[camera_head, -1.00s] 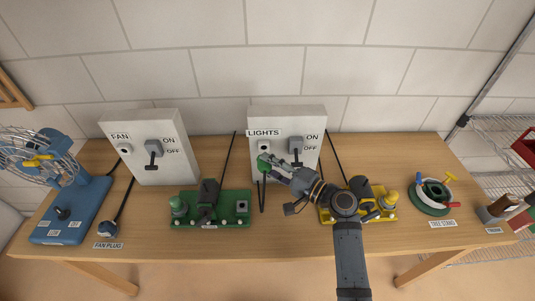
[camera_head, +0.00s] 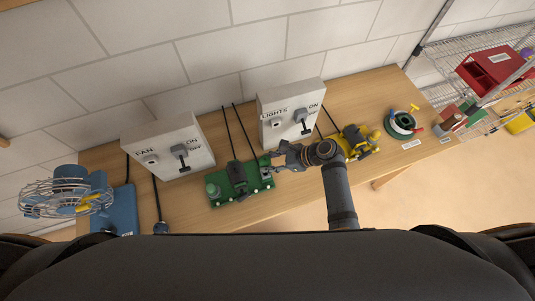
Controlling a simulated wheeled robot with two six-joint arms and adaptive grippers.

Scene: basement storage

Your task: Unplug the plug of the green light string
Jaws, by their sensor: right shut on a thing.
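The green light string's base (camera_head: 228,190) lies on the table, with dark parts and a green bulb on it. My right gripper (camera_head: 275,161) is shut at the right end of this base, below the LIGHTS box (camera_head: 292,100). It holds the green plug, which is small and mostly hidden by the fingers. The round LIGHTS socket (camera_head: 276,123) shows bare, apart from the gripper. The LIGHTS lever (camera_head: 304,128) points down. My left gripper is not in view.
The FAN box (camera_head: 167,145) and blue fan (camera_head: 70,195) stand to the left. A yellow light string (camera_head: 357,142) lies just right of my right arm. A tree stand (camera_head: 403,122) sits farther right on the wooden table (camera_head: 375,95). A wire shelf with red bins (camera_head: 490,68) stands beyond.

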